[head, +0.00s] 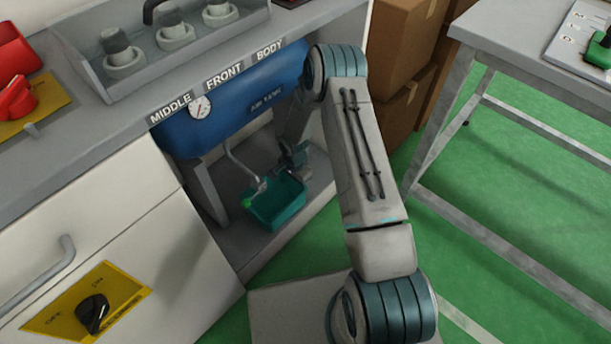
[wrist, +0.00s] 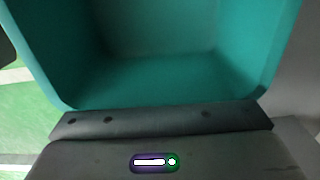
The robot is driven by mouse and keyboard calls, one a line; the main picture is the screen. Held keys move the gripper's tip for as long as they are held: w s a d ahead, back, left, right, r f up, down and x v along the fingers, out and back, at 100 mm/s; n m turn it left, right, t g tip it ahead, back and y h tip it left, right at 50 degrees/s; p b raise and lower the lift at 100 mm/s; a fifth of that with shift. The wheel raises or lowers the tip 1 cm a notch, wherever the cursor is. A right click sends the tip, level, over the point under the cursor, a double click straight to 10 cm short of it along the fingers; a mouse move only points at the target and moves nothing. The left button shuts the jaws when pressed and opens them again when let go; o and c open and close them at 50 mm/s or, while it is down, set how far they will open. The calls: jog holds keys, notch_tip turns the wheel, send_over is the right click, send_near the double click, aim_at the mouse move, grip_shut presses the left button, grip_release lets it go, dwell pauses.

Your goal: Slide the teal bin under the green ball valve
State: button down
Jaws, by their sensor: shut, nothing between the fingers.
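The teal bin (head: 278,212) is an open box on the cabinet floor below the blue tank. It also fills the upper part of the wrist view (wrist: 160,82), with its inside showing. A thin pipe comes down from the tank to the green ball valve (head: 247,202), whose small green part shows at the bin's left edge. The valve end appears over or beside the bin's left side; I cannot tell exactly. My gripper (head: 292,172) is shut and empty at the bin's back right. In the wrist view the closed fingers (wrist: 160,118) lie against or very near the bin's edge.
The blue tank (head: 225,120) with a gauge hangs above, under the counter (head: 130,95). A support leg (head: 206,190) stands left of the bin. Cardboard boxes (head: 400,50) and a metal table (head: 500,50) are at right. Green floor is open in front.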

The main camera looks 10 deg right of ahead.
jog(key=shift+s+a, duration=0.25)
jog(key=shift+a, duration=0.05)
